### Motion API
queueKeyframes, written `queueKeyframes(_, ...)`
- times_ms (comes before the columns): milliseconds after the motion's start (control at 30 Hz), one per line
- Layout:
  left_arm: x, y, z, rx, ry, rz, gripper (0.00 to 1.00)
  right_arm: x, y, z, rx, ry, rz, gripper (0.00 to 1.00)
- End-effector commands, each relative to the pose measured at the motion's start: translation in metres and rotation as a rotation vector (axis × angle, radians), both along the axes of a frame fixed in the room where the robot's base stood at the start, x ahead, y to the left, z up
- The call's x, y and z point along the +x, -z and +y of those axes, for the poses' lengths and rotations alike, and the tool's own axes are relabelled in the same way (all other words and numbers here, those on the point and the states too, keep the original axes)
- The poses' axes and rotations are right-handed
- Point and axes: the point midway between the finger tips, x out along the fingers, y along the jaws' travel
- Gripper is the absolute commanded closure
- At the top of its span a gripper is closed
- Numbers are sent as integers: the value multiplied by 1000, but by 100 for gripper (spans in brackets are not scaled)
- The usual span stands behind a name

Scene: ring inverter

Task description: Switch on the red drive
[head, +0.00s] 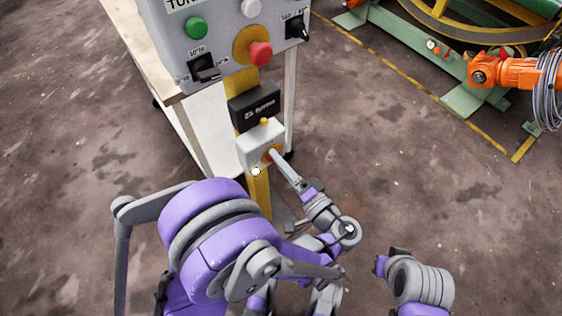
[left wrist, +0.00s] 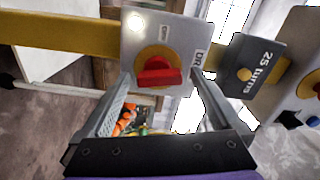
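The red rotary knob (left wrist: 158,77) sits on a yellow round plate on the face of a small grey-white box, with a partly hidden label beside it. In the head view the box (head: 254,148) is on a yellow post, and the knob is mostly hidden by my gripper. My left gripper (head: 276,157) reaches the box from the lower right. In the left wrist view my left gripper (left wrist: 162,80) is open, with one finger on each side of the knob. I cannot tell whether either finger touches it.
A black plate (head: 254,106) marked "25 turns" is above the box. Higher up, a grey panel (head: 220,35) carries a green button (head: 196,28), a red mushroom button (head: 260,53) and black selector switches. An orange machine (head: 510,72) stands at right. The floor between is clear.

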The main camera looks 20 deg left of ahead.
Motion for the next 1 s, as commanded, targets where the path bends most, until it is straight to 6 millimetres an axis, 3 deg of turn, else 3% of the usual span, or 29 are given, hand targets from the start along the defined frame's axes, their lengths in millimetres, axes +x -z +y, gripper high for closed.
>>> queueKeyframes(67,0,0,0,0,0,0,15,0,0,0,0,0,0,100)
queueKeyframes(467,0,0,0,0,0,0,87,0,0,0,0,0,0,100)
queueKeyframes(1000,1,0,0,168,0,214,88,0,-1,0,0,0,0,100)
